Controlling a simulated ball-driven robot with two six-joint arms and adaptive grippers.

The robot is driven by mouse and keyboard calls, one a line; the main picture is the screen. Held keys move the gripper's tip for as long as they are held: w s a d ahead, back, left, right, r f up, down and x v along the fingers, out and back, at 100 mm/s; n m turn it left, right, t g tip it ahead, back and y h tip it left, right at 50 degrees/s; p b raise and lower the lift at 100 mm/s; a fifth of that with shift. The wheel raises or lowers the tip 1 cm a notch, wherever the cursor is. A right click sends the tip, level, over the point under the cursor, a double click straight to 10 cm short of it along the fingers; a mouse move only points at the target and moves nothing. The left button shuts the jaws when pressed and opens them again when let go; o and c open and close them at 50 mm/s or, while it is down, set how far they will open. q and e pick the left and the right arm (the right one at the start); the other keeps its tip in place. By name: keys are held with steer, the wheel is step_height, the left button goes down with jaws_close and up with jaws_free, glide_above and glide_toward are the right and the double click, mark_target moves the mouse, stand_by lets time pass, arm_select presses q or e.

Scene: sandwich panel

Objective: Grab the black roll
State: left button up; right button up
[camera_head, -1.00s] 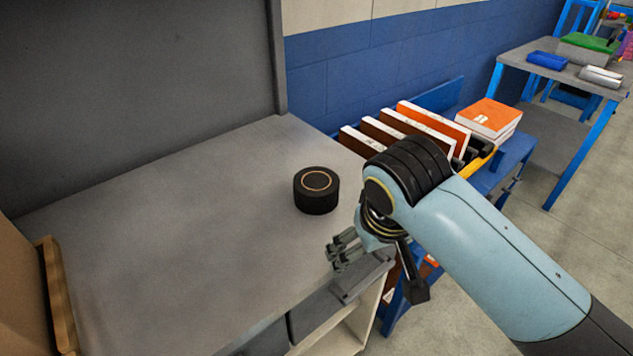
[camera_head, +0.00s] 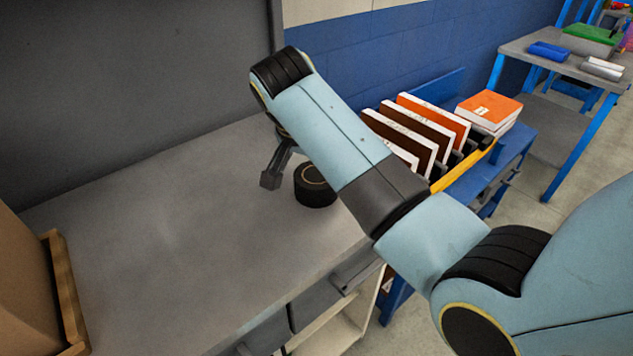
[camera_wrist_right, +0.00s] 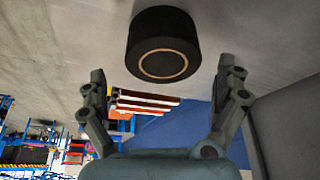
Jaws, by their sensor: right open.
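The black roll (camera_head: 315,191), a short dark cylinder with a copper-coloured ring on top, stands on the grey worktop. My right arm partly covers it in the head view. In the right wrist view the roll (camera_wrist_right: 163,32) is large at the top centre. My right gripper (camera_wrist_right: 163,84) is open, with its two fingers spread wide on either side of the picture below the roll. The roll lies ahead of the fingertips and is not gripped. In the head view the fingers are mostly hidden behind my arm. My left gripper is out of view.
A grey upright panel (camera_head: 130,80) backs the worktop (camera_head: 150,250). A brown box (camera_head: 25,290) stands at the left. Several books in a rack (camera_head: 430,130) and an orange-topped stack (camera_head: 489,108) sit at the right. The left worktop is clear.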

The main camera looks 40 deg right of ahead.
mark_target(317, 174)
steer(key=x, duration=0.5)
steer(key=shift+w+p, duration=0.25)
steer(key=shift+p, duration=0.05)
steer(key=c, duration=1)
